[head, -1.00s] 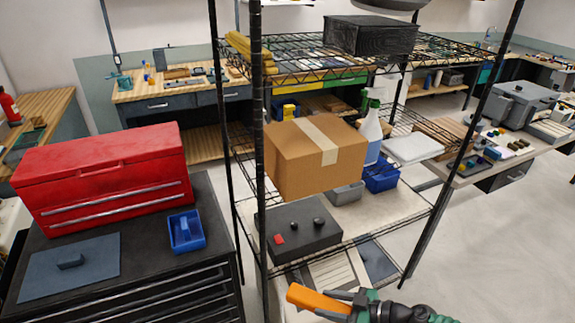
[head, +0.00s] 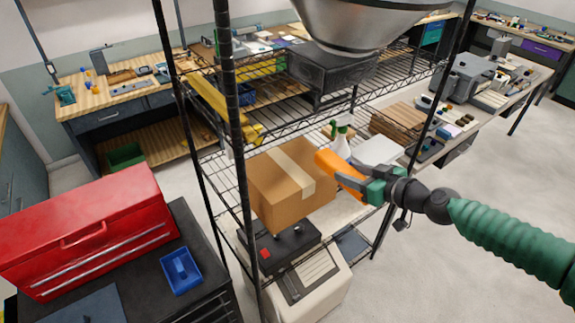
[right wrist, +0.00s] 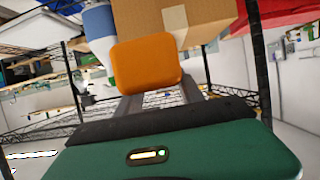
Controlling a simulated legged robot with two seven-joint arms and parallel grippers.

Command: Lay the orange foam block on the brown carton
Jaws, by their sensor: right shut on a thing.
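The orange foam block (head: 338,171) is held in my right gripper (head: 352,182), which is shut on it. In the head view the block is in the air at the right side of the brown carton (head: 275,188); I cannot tell whether they touch. The carton sits on a middle level of the wire shelf, with a tape strip across its top. In the right wrist view the orange block (right wrist: 147,65) is between the fingers, with the carton (right wrist: 190,22) behind it. My left gripper is not in view.
A spray bottle (head: 341,140) stands behind the block. Black shelf posts (head: 232,110) rise in front and at the right. A black box (head: 330,72) stands on the upper shelf under a large metal vessel (head: 365,22). A red toolbox (head: 85,235) stands at the left.

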